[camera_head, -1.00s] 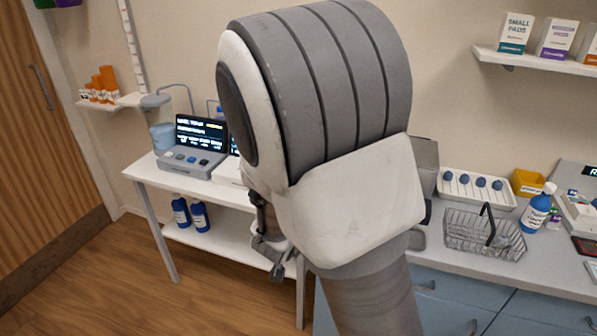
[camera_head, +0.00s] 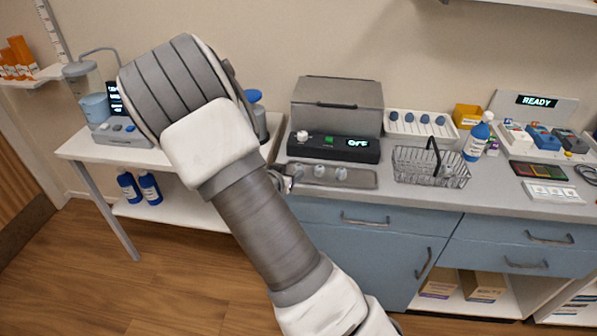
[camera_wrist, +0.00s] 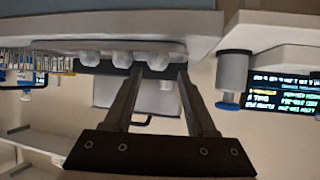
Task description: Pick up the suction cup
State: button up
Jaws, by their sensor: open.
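I cannot tell for certain which thing is the suction cup. Several blue bulb-like pieces (camera_head: 424,119) stand in a row in a white tray (camera_head: 400,134) at the back of the counter. Small pale rounded pieces (camera_head: 319,171) sit on a grey tray (camera_head: 360,180) near the front edge; they seem to show upside down in the wrist view (camera_wrist: 122,59). My gripper (camera_wrist: 160,72) is open, with nothing seen between its fingers; its tips appear close to the pale pieces in the picture. In the head view my gripper (camera_head: 284,180) is small, partly hidden by my arm, left of the grey tray.
A black device (camera_head: 334,147) and grey box (camera_head: 338,104) stand behind the grey tray. A wire basket (camera_head: 428,166), blue bottle (camera_head: 478,138) and yellow bin (camera_head: 467,115) are to the right. A blue-capped cylinder (camera_head: 258,118) stands left. Drawers (camera_head: 374,214) are below.

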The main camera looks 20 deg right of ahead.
aim_at(296, 169)
jog(key=x, duration=0.5)
jog(key=shift+w+d+f+b, duration=0.1)
jog(key=shift+d+b, duration=0.2)
jog(key=shift+d, duration=0.1)
grip_shut()
